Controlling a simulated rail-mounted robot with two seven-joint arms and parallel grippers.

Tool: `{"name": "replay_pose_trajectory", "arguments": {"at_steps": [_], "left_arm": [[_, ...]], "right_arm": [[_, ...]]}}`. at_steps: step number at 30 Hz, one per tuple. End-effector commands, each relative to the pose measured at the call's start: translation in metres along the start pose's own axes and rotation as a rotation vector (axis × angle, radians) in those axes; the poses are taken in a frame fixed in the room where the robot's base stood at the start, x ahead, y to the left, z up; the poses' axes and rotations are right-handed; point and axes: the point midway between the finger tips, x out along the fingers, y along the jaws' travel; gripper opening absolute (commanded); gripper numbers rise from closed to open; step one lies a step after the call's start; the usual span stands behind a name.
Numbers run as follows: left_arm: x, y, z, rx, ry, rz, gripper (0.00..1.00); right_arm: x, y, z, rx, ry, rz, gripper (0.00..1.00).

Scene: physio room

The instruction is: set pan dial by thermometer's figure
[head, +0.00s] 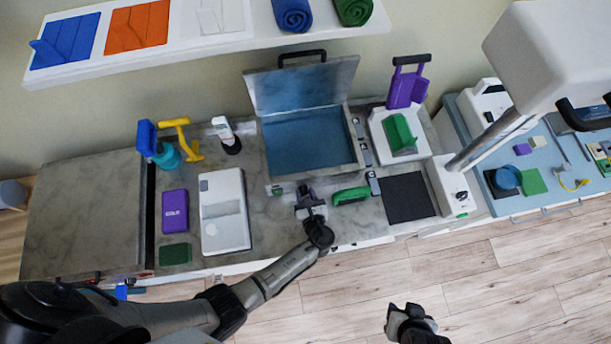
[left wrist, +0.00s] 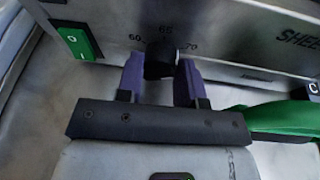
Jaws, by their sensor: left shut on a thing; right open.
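The pan (head: 310,140) is a steel tank with blue inside and its lid raised at the back. Its front panel (left wrist: 230,35) carries a black dial (left wrist: 160,60) under the figures 60, 65 and 70, and a green switch (left wrist: 76,41). My left gripper (head: 310,200) is at the panel, its purple fingers (left wrist: 188,82) shut on the dial from both sides. The dial's pointer cannot be made out. No thermometer figure is readable; a small dark label with "C" (left wrist: 313,89) shows at the right edge. My right gripper (head: 410,318) is open and empty over the floor.
A green-handled object (head: 351,195) lies right of my left gripper, close to it in the wrist view. A white scale-like box (head: 224,210), a purple box (head: 175,211) and a dark mat (head: 408,197) lie on the counter. A shelf (head: 190,45) hangs above.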

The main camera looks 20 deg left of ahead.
Motion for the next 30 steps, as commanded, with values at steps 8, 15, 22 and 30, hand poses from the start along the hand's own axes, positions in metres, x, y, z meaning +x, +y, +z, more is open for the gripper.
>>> {"name": "replay_pose_trajectory", "arguments": {"at_steps": [8, 15, 22, 30], "left_arm": [[0.0, 0.0, 0.0, -0.001, 0.001, 0.001, 0.53], [0.0, 0.0, 0.0, -0.001, 0.001, 0.0, 0.59], [-0.015, 0.0, -0.001, -0.001, 0.002, -0.002, 0.59], [-0.054, 0.0, -0.001, -0.001, 0.002, 0.0, 0.59]], "right_arm": [[0.0, 0.003, 0.001, -0.008, -0.001, 0.007, 0.43], [0.0, 0.003, 0.001, -0.008, -0.001, 0.007, 0.43], [0.001, 0.002, 0.0, -0.005, -0.001, 0.004, 0.43], [0.003, 0.0, 0.001, 0.001, 0.001, 0.0, 0.43]]}}
